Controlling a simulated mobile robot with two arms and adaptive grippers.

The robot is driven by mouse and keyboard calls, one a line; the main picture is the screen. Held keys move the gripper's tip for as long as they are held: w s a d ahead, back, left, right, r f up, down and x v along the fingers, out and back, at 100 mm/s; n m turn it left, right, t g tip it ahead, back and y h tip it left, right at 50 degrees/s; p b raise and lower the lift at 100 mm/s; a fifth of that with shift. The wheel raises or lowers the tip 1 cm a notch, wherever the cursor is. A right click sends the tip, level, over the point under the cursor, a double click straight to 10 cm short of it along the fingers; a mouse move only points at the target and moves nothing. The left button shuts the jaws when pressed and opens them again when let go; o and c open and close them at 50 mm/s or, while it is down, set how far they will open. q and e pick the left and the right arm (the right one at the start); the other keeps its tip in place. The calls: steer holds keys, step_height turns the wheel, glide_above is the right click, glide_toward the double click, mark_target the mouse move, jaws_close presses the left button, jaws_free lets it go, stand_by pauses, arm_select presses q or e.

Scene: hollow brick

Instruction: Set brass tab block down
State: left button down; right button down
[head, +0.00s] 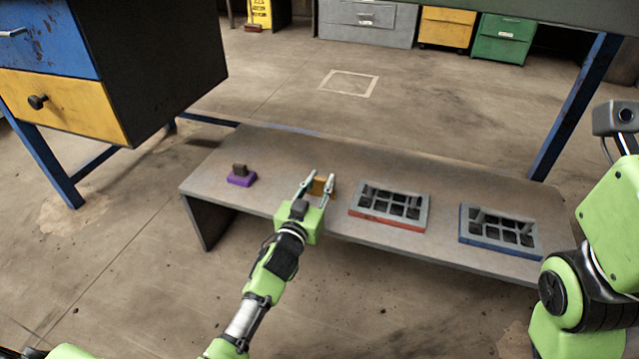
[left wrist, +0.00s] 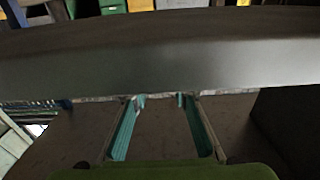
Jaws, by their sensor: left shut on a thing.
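The brass tab block (head: 319,186) is a small orange-brown piece over the front part of the low grey bench (head: 290,160). My left gripper (head: 318,182) is shut on it, with one finger on either side. I cannot tell whether the block touches the bench top. In the left wrist view, the fingers (left wrist: 162,128) with teal pads point at the bench's front edge, and the block is not clearly visible. My right arm is at the right edge of the head view; its fingers do not show clearly.
A purple base with a dark block (head: 241,176) sits left on the bench. A red-edged grey grid tray (head: 389,206) and a blue-edged one (head: 500,230) stand to the right. A drawer cabinet (head: 60,104) hangs at upper left. Bench top behind the gripper is clear.

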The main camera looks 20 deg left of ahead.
arm_select(q)
steer(key=shift+f, duration=0.1)
steer(key=c, duration=1.7)
jaws_free()
